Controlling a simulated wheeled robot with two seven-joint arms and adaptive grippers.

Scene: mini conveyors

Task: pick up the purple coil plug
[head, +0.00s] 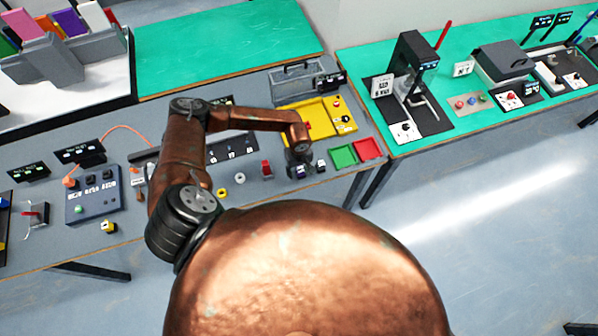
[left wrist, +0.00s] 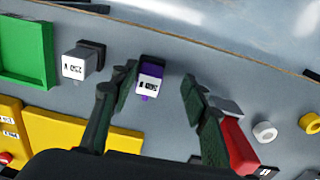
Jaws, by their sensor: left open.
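The purple coil plug (left wrist: 151,74) stands on the grey bench, with a white label on its face and a dark top. My left gripper (left wrist: 160,80) is open around it in the left wrist view; the plug is between the fingers, closer to the left-hand one, and not gripped. In the head view the left gripper (head: 299,157) is over the front part of the bench, and the plug (head: 298,173) shows only in part just below it. My right gripper is in neither view.
A black-and-white plug (left wrist: 76,66) stands beside the purple one, near a green tray (left wrist: 25,50). On the other side are a red block (left wrist: 238,145), a white ring (left wrist: 265,131) and a yellow ring (left wrist: 311,123). A yellow tray (left wrist: 75,133) lies behind. The bench edge is close.

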